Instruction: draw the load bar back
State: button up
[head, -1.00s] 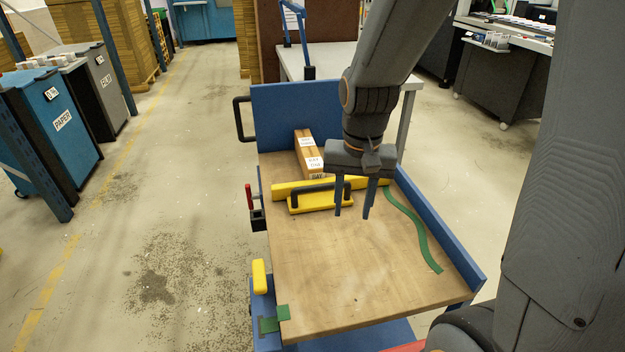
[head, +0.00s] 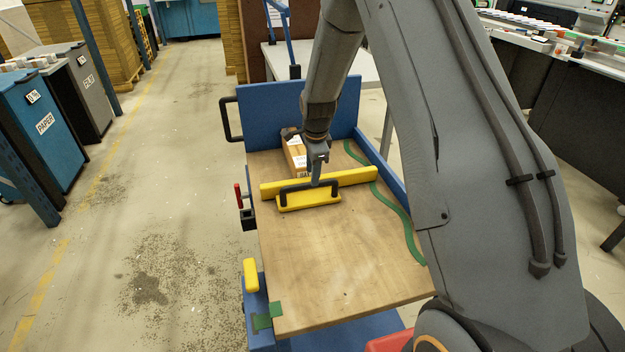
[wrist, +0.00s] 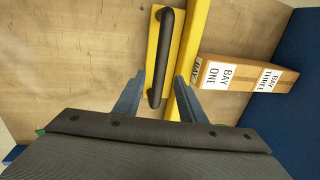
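The load bar is a yellow bar (head: 357,177) lying across the wooden cart top, with a yellow plate and a black handle (head: 297,187) on its near side. In the wrist view the handle (wrist: 165,50) runs up and down, and the yellow bar (wrist: 191,50) is beside it. My gripper (head: 318,183) is over the right part of the handle. In the wrist view its fingers (wrist: 162,78) are open, one on each side of the handle's lower end. I cannot tell whether they touch it.
A labelled carton (head: 295,152) stands behind the bar; its labels show in the wrist view (wrist: 228,75). Blue panels (head: 270,115) edge the cart's back and right. A green strip (head: 398,212) lies along the right. A red-handled clamp (head: 239,197) and yellow block (head: 250,275) are at the left edge. The front wood is clear.

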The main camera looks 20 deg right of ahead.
aim_at(324, 184)
jog(key=shift+w+f, duration=0.25)
jog(key=shift+f, duration=0.8)
jog(key=shift+w+f, duration=0.2)
jog(key=shift+f, duration=0.85)
grip_shut()
